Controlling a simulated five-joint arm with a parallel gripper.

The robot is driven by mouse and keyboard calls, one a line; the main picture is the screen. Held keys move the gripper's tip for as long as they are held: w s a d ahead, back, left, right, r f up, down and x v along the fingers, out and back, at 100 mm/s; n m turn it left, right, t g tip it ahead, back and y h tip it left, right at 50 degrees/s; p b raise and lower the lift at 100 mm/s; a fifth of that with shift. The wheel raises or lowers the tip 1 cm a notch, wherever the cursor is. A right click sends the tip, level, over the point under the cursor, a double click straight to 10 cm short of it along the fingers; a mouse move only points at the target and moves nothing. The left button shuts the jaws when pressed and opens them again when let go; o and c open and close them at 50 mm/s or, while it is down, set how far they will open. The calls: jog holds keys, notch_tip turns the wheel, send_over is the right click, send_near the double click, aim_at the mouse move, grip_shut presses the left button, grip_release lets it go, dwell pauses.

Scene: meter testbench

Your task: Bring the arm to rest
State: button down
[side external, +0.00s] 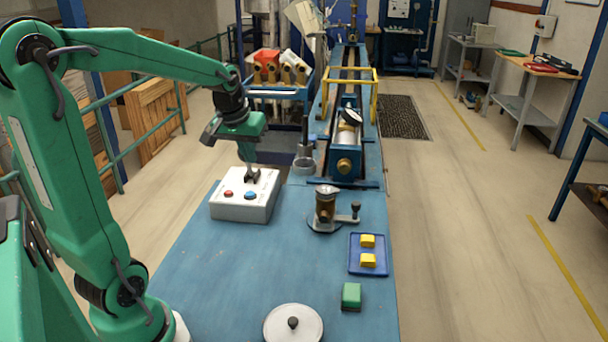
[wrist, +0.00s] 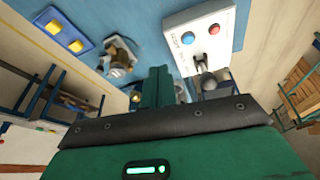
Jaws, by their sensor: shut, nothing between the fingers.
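My green arm reaches over the bench from the left, with my gripper (side external: 252,174) pointing down at the back of a white control box (side external: 238,207). The fingers are shut and hold nothing. Whether the tips touch the box top is hard to tell. The box has a red button (side external: 228,194) and a blue button (side external: 250,195) on its top, in front of the fingers. In the wrist view the control box (wrist: 192,22) is at the upper right, with its blue button (wrist: 188,38) and red button (wrist: 213,29) clear of my gripper.
On the blue bench (side external: 190,270) are a brass meter fitting (side external: 325,205), a blue tray (side external: 355,262) with two yellow blocks, a green block (side external: 351,296) and a round white lid (side external: 293,324). A pipe rig (side external: 346,150) stands behind. The bench's left front is clear.

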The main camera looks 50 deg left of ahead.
jog(key=s+d+m+t+h, duration=0.1)
jog(key=s+d+m, duration=0.2)
jog(key=s+d, duration=0.3)
jog(key=s+d+r+m+t, duration=0.1)
jog(key=s+d+m, duration=0.3)
jog(key=d, duration=0.7)
jog(key=shift+s+d+r+h, duration=0.25)
jog(key=shift+s+h, duration=0.15)
jog(key=shift+s, duration=0.7)
